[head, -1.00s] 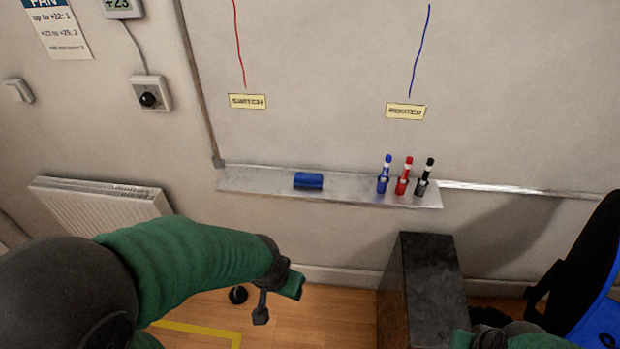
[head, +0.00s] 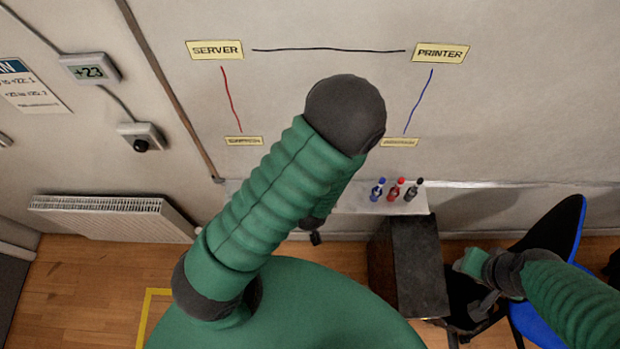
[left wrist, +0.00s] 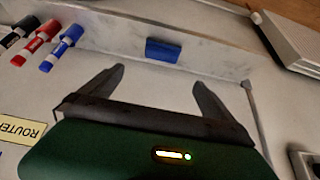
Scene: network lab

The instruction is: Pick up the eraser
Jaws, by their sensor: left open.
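The blue eraser (left wrist: 162,50) lies on the pale whiteboard tray (left wrist: 120,45), against its back, in the left wrist view. My left gripper (left wrist: 158,77) is open and empty, with its two fingers spread on either side of the eraser's line and the eraser just beyond the tips, apart from them. In the head view my left arm hides the eraser and most of the left gripper. My right gripper (head: 478,283) is at the lower right in the head view, away from the tray. Its fingers are too unclear to tell their opening.
A radiator (head: 115,215) is at left.

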